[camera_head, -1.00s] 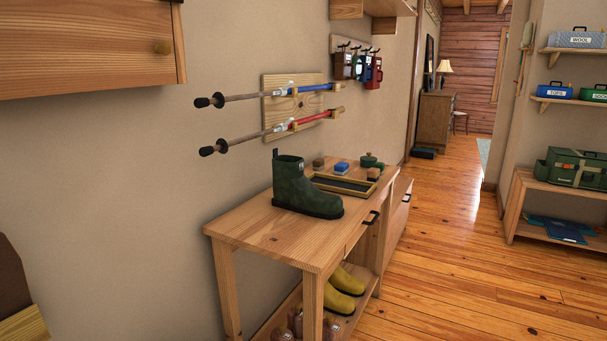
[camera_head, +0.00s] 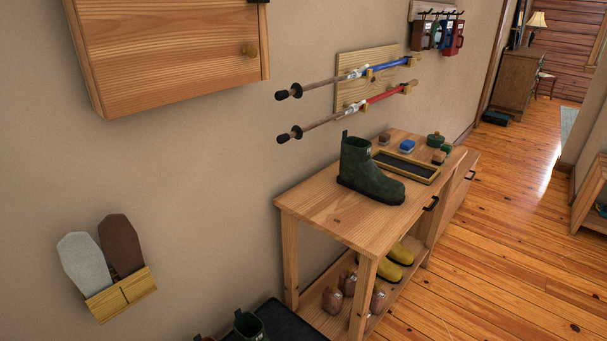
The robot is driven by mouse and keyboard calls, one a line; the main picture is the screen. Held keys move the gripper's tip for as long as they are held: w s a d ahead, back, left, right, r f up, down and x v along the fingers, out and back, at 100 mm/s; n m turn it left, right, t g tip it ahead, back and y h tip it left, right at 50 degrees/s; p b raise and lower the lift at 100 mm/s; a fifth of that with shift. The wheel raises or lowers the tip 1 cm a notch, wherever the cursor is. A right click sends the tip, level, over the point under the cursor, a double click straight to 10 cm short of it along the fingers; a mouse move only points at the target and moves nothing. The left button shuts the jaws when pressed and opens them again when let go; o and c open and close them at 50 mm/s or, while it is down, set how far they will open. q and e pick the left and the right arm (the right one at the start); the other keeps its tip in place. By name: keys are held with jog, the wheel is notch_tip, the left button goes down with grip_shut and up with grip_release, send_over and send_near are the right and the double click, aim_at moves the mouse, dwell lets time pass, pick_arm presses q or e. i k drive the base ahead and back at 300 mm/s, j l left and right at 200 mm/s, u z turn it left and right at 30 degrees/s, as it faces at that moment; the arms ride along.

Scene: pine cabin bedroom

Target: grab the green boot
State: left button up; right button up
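A dark green boot (camera_head: 366,174) stands upright on the wooden bench table (camera_head: 318,202), its toe pointing right and toward me. Another dark green boot (camera_head: 249,327) shows at the bottom edge, on or beside a black mat on the floor, and is cut off by the frame. Neither of my grippers shows in the head view.
A tray (camera_head: 408,166) and brushes lie behind the boot on the table. Yellow boots (camera_head: 397,260) and several brown objects sit on its lower shelf. Two poles hang on the wall rack above. A cabinet (camera_head: 170,52) juts out upper left.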

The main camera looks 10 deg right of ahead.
aim_at(359, 173)
jog(key=i+l+u, duration=0.15)
jog(key=l+u, duration=0.25)
jog(key=i+l+u, duration=0.1)
jog(key=l+u, duration=0.7)
jog(key=l, duration=0.2)
jog(key=l+u, duration=0.4)
jog(key=k+l, duration=0.05)
